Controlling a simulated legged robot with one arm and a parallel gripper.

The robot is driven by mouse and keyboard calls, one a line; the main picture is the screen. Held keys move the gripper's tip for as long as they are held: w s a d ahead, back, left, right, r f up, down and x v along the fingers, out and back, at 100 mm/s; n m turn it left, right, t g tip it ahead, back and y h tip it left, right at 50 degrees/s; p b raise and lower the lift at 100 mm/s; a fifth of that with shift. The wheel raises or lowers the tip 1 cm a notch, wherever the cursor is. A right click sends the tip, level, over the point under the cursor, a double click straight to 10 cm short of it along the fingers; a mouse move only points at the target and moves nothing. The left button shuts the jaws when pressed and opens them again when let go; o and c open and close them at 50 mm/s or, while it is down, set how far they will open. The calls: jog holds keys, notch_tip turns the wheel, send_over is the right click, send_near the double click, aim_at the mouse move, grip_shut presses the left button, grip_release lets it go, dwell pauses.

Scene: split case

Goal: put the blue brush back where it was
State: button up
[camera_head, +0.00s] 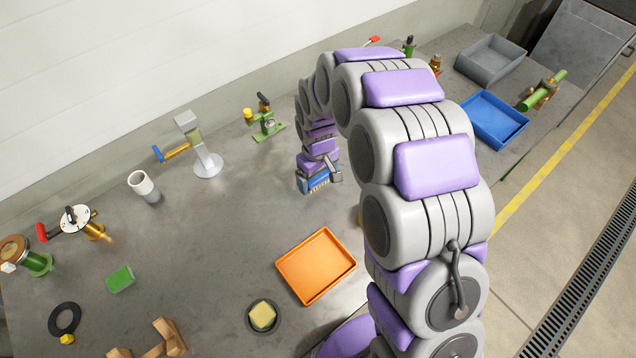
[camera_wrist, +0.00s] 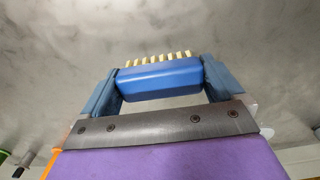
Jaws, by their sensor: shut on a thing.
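The blue brush (camera_wrist: 158,78) is a blue block with pale bristles along one side. In the wrist view it sits between the two fingers of my gripper (camera_wrist: 160,80), which is shut on it. In the head view the blue brush (camera_head: 318,184) shows at the end of my arm, bristles facing down, near the middle of the grey table. My gripper (camera_head: 320,172) is partly hidden by its own links there. I cannot tell whether the bristles touch the table.
An orange tray (camera_head: 316,265) lies in front of the brush. A bowl with a yellow sponge (camera_head: 262,316), a green block (camera_head: 120,279) and a white cup (camera_head: 143,186) stand leftward. A blue tray (camera_head: 494,118) and a grey tray (camera_head: 491,60) are at right. Bare table surrounds the brush's left side.

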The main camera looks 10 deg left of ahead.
aim_at(318, 183)
jog(key=shift+d+f+b, duration=0.1)
jog(key=shift+f+b, duration=0.55)
jog(key=shift+f, duration=1)
jog(key=shift+f, duration=0.15)
jog(key=o, duration=0.6)
jog(key=shift+c, duration=0.2)
notch_tip(318, 183, up, 12)
jog(key=p, duration=0.3)
jog(key=shift+w+f, duration=0.1)
jog(key=shift+f, duration=0.1)
jog(key=shift+r, duration=0.35)
